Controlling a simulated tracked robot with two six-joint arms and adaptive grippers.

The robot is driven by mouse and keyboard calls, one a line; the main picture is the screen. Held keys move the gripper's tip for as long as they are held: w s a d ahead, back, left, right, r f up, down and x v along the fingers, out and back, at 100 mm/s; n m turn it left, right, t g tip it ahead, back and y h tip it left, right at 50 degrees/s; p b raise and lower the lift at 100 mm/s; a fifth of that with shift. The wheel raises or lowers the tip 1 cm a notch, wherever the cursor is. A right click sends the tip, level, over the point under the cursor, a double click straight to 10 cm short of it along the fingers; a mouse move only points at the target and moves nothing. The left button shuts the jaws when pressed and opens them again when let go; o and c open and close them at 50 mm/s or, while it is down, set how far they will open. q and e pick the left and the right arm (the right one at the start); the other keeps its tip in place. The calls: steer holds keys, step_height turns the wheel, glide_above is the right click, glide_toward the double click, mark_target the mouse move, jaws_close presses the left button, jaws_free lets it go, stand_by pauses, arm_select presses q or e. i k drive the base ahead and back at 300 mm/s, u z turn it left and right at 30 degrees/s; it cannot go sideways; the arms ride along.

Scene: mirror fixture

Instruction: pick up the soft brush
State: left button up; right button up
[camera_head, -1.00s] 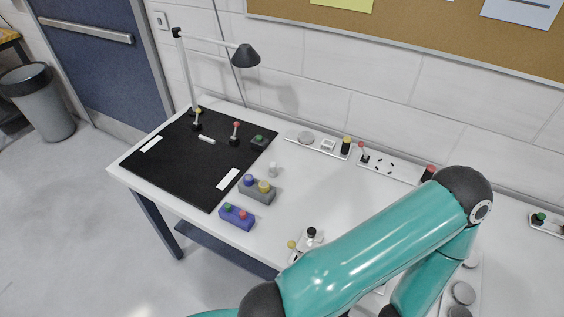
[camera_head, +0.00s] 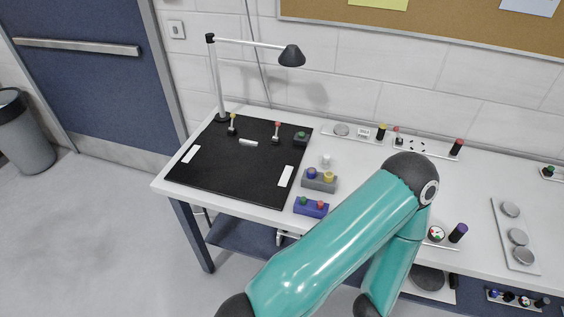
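I cannot make out a soft brush with certainty in the head view. Neither gripper shows in the picture.
The white table (camera_head: 345,155) carries a black lamp (camera_head: 291,56), a grey button box (camera_head: 319,181), a blue button box (camera_head: 311,207) and a panel of grey discs (camera_head: 517,236). A dark lower shelf (camera_head: 238,236) is underneath.

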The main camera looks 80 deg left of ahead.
mark_target(325, 164)
steer(key=u, duration=0.05)
steer(key=k, duration=1.4)
steer(key=u, duration=0.85)
steer(key=i, duration=0.95)
